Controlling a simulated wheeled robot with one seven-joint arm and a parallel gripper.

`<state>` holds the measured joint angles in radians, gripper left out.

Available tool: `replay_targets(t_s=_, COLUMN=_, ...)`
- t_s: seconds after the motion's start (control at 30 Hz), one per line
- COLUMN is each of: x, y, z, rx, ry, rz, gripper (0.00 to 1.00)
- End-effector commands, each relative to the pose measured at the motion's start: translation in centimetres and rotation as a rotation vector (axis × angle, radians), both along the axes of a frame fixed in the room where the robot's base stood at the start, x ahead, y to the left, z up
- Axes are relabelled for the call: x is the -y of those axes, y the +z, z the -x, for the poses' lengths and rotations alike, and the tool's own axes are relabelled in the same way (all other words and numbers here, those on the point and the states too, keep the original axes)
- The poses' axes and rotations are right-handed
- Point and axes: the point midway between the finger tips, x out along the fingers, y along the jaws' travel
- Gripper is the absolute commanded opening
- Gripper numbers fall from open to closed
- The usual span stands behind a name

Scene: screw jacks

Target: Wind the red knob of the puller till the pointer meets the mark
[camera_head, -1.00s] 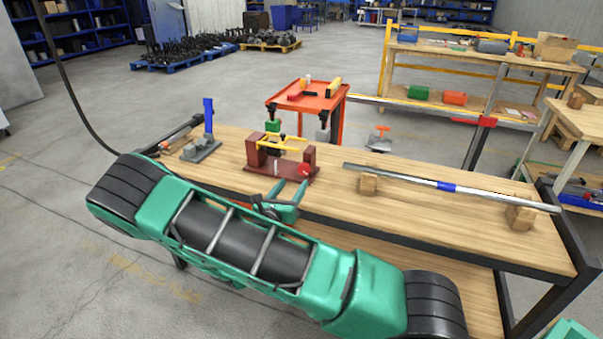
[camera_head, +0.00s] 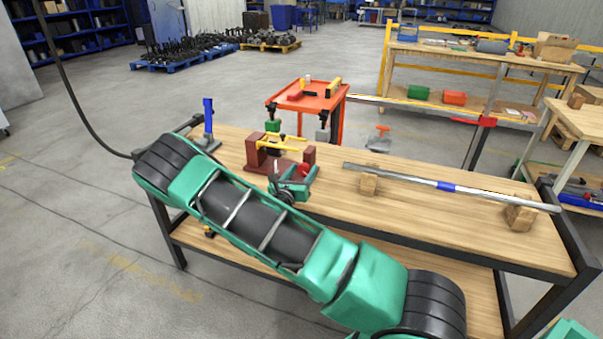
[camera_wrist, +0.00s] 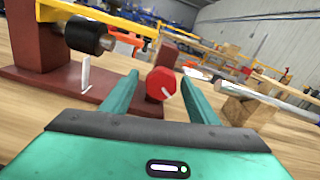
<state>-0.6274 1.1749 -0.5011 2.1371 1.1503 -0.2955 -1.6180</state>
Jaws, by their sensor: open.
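The puller has a dark red frame (camera_head: 256,157) with a yellow bar across its top, on the wooden bench. Its red knob (camera_head: 304,170) is at the right end, beside the right post. In the wrist view the knob (camera_wrist: 160,83) shows a white line on its face. It appears between the two green fingertips of my gripper (camera_wrist: 160,77), which is open. Contact with the knob cannot be told. A thin white upright piece (camera_wrist: 86,75) stands by a black cylinder (camera_wrist: 86,34); whether it is the pointer is unclear. I cannot make out the mark.
A long metal bar (camera_head: 410,179) lies on wooden blocks to the right of the puller. A grey stand with a blue post (camera_head: 208,115) is at the left end of the bench. A red cart (camera_head: 308,97) stands behind.

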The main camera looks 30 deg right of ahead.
Motion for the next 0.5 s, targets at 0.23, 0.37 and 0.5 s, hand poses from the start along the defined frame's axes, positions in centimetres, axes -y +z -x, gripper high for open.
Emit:
replay_targets(t_s=0.23, x=-0.06, y=-0.02, z=-0.01, rx=0.000, ry=0.001, rz=0.000, gripper=0.13)
replay_targets(t_s=0.37, x=-0.11, y=-0.03, z=-0.06, rx=0.008, ry=0.002, rz=-0.007, gripper=0.13)
replay_targets(t_s=0.5, x=-0.18, y=-0.03, z=-0.10, rx=0.073, ry=0.004, rz=-0.058, gripper=0.13)
